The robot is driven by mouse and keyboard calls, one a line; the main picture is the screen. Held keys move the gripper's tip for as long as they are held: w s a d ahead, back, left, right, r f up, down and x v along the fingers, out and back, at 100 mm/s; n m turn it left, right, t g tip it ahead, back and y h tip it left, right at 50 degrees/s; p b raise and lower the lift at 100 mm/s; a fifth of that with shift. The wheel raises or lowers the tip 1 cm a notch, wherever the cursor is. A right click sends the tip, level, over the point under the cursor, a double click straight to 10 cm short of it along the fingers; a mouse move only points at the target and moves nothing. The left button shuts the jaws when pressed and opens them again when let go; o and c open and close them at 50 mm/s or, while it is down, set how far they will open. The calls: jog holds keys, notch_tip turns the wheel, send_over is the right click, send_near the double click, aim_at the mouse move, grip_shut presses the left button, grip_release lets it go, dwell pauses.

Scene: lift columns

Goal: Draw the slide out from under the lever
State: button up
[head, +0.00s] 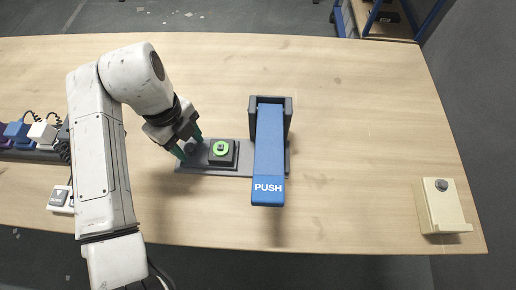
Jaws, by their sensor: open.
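A blue lever (268,150) marked PUSH lies in a dark grey upright housing (289,116), its free end toward the near edge of the table. A flat dark grey slide or base plate (240,172) runs left from under the lever. On it stands a dark block with a bright green ring (221,148), left of the lever and apart from it. My gripper (189,145) is open at the plate's left end, its green fingertips either side of a small dark knob. I cannot tell whether they touch it. The part of the plate under the lever is hidden.
A cream box with a grey knob (441,206) stands at the table's right end. A dark strip with plugs (40,133) and a small white switch box (59,197) lie at the left, partly behind my arm. The wooden table (350,150) is clear between lever and cream box.

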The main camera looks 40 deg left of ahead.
jog(key=shift+r+p, duration=2.1)
jog(key=shift+r, duration=0.7)
